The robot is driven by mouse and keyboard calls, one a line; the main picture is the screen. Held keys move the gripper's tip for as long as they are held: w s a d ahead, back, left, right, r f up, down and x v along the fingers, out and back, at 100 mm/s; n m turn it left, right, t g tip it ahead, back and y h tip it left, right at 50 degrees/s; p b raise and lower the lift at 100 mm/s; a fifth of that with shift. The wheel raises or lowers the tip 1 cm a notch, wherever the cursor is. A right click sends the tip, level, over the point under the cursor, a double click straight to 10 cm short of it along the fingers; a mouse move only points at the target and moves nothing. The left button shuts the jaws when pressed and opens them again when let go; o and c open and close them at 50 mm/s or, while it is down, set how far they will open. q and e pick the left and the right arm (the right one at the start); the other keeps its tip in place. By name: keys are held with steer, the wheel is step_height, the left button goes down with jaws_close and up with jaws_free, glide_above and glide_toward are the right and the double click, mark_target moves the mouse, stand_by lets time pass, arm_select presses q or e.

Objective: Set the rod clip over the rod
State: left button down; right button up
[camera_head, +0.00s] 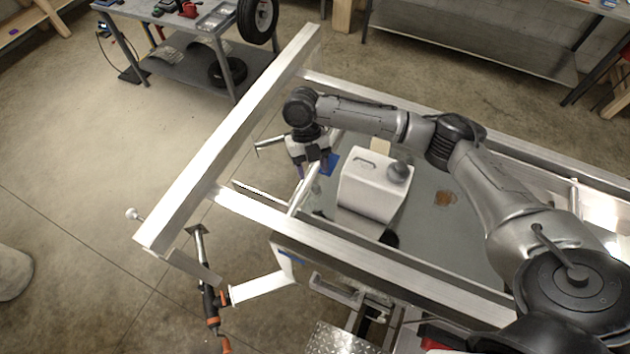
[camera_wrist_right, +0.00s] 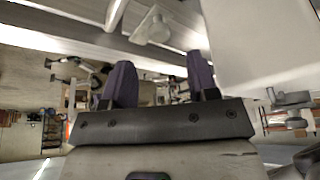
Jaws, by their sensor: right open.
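My right gripper (camera_head: 312,171) points down over the front end of the aluminium trailer frame, beside the white container. Its two dark blue-purple fingers also show in the right wrist view (camera_wrist_right: 161,66), well apart, with nothing seen held between them. A slim pale rod-like bar (camera_head: 302,194) slants down from beside the gripper to the near frame beam. I cannot tell if it is the task's rod. A pale fitting with a rounded end (camera_wrist_right: 153,27) lies beyond the fingers in the wrist view; I cannot tell if it is the rod clip. My left gripper is out of view.
A white container (camera_head: 372,187) with a dark round cap stands close right of the gripper. A long aluminium beam (camera_head: 235,130) crosses at the left. An orange-and-black tool (camera_head: 210,305) is at the lower left. A workbench (camera_head: 190,45) stands behind; open floor lies left.

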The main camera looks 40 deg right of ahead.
mark_target(316, 188)
steer(key=shift+p+x, duration=0.55)
steer(key=shift+x, duration=2.35)
steer(key=shift+c, duration=0.5)
jaws_close()
